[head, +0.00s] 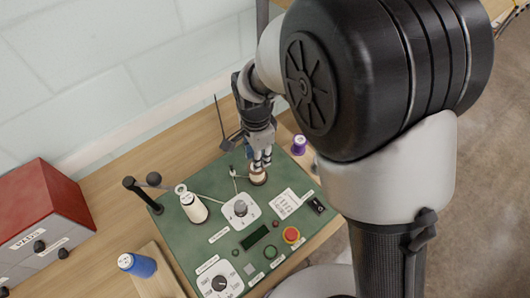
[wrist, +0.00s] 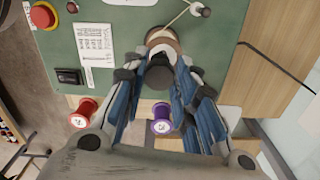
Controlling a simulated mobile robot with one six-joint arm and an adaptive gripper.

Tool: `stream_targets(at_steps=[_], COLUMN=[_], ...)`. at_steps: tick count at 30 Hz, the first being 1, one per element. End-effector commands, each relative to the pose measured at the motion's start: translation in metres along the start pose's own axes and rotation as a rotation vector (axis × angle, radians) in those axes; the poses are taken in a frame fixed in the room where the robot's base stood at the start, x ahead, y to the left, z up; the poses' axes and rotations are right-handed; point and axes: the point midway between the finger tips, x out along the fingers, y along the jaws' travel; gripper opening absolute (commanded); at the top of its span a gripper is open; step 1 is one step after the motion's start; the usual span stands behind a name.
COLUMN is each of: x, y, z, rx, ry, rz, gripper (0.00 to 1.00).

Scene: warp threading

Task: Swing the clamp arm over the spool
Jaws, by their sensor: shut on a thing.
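My gripper (head: 260,163) points down at the far right part of the green panel and is shut on a tan-and-white spool (head: 258,178). In the wrist view, the blue-lined fingers straddle the spool (wrist: 165,41), with a dark round piece (wrist: 160,76) between them; the fingers hide part of the spool.
The green panel (head: 180,237) carries a dial (head: 240,208), a red button (head: 291,235) and a switch (head: 317,206). A purple spool (head: 299,145) and a blue spool (head: 138,265) stand beside it. A red box (head: 45,205) is at left. A thin black rod (head: 220,122) rises behind.

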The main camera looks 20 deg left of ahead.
Motion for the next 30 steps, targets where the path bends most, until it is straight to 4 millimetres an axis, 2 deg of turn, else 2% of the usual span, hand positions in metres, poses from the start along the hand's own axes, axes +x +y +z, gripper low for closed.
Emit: stream_targets(at_steps=[19,20,28,30], x=[-0.0003,-0.0003,-0.0002,-0.0002], y=[-0.0046,-0.0046,-0.0042,-0.0041], z=[0.0057,0.0057,0.0053,0.0052], rx=[0.051,0.051,0.050,0.049], ry=[-0.001,-0.001,0.000,0.000], rz=[-0.002,-0.002,-0.001,-0.001], gripper=[0.00,0.28,0.46,0.47])
